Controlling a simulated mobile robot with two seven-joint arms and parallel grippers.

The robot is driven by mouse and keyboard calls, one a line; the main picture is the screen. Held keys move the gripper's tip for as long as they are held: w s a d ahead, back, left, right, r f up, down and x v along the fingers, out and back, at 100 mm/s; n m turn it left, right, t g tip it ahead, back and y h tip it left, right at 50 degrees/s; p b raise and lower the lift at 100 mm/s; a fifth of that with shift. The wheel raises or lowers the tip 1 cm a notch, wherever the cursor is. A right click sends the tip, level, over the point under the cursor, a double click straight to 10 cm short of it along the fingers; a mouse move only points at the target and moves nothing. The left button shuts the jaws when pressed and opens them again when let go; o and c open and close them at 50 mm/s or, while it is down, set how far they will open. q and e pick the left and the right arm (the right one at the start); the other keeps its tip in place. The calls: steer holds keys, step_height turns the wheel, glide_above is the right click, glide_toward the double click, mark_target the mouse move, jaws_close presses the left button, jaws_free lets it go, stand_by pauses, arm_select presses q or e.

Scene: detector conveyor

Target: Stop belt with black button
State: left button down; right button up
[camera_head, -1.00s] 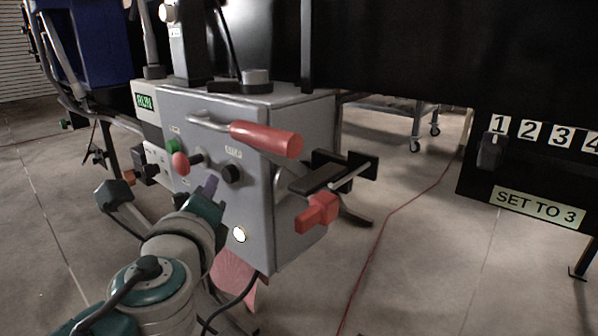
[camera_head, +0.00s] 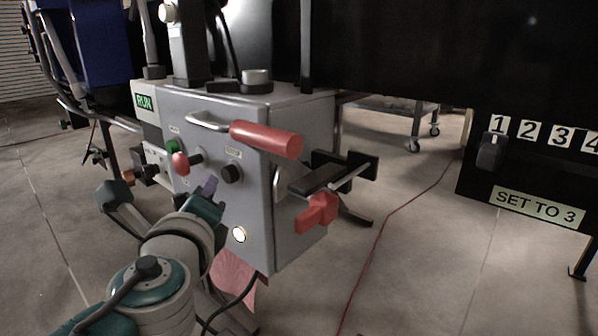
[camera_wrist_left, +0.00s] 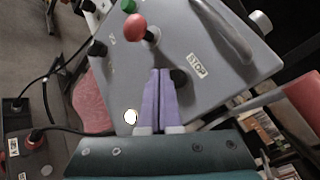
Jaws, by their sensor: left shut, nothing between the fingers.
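The black button (camera_head: 232,173) sticks out of the front of the grey control box (camera_head: 290,160). In the left wrist view the black button (camera_wrist_left: 179,77) sits just right of my fingertips, by a label that seems to read STOP (camera_wrist_left: 196,66). My left gripper (camera_head: 211,184) is shut and empty, with purple fingers, just left of and below the button in the head view. In the left wrist view its fingers (camera_wrist_left: 160,72) point up along the panel; I cannot tell whether they touch it. My right gripper is not in view.
Near the button are a red knob (camera_head: 181,163), a green button (camera_head: 172,146) and a white round light (camera_head: 239,234). A red-gripped handle (camera_head: 266,138) and a red lever (camera_head: 317,212) stick out at the right. A RUN sign (camera_head: 145,102) is at the upper left.

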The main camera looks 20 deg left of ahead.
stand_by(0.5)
arm_select(q)
steer(key=shift+w+d, duration=0.15)
steer(key=shift+w, duration=0.25)
steer(key=shift+w+d+b, duration=0.2)
steer(key=shift+w+b, duration=0.25)
steer(key=shift+b, duration=0.05)
stand_by(0.6)
steer(key=shift+s, duration=0.1)
steer(key=shift+s+a+p, duration=0.3)
steer(key=shift+s+p, duration=0.05)
steer(key=shift+s, duration=0.4)
steer(key=s, duration=0.1)
steer(key=s+a, duration=0.1)
steer(key=s, duration=0.1)
steer(key=s+a+p, duration=0.1)
steer(key=shift+s, duration=0.3)
